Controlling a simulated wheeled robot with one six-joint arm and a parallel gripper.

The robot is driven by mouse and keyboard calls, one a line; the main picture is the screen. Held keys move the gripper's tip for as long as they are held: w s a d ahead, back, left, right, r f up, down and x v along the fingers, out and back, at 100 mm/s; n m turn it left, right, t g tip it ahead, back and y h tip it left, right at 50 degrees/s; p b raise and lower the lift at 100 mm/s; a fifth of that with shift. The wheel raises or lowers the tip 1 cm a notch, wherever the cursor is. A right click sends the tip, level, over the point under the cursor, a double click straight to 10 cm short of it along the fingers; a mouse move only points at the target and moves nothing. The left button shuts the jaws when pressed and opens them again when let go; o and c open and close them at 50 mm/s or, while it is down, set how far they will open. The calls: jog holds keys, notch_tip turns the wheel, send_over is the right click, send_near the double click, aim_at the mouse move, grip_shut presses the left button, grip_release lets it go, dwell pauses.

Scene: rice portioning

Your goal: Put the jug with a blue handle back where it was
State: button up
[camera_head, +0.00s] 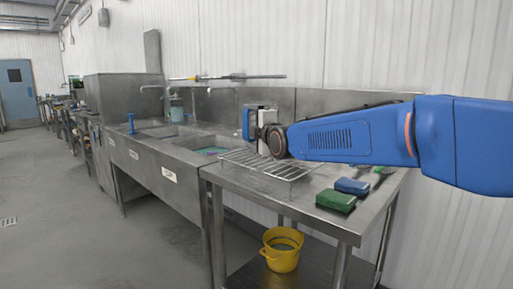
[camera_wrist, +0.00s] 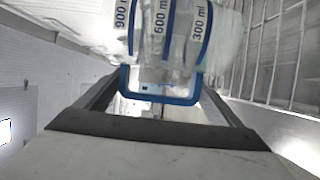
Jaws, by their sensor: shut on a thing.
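The clear jug with a blue handle (camera_wrist: 184,30) fills the top of the wrist view, with blue bands and marks reading 900, 600 and 300 ml. Its blue handle (camera_wrist: 160,98) lies between the fingers of my gripper (camera_wrist: 162,88), which is shut on it. In the head view my gripper (camera_head: 262,128) is above the far end of the wire rack, near the sink. A blue part of the jug (camera_head: 246,124) shows at its left; the rest is mostly hidden by the gripper. The jug looks tilted in the wrist view, its base out of sight.
A wire rack (camera_head: 268,166) stands on the steel table (camera_head: 330,222). A green sponge (camera_head: 336,200) and a blue sponge (camera_head: 352,186) lie at its right. Sinks (camera_head: 205,144) run leftward. A yellow bucket (camera_head: 282,256) stands below. The floor at left is clear.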

jog(key=shift+f, duration=2.95)
jog(key=shift+f, duration=0.1)
jog(key=o, duration=1.6)
jog(key=shift+c, duration=0.2)
jog(key=v, duration=1.2)
jog(key=shift+s, duration=0.1)
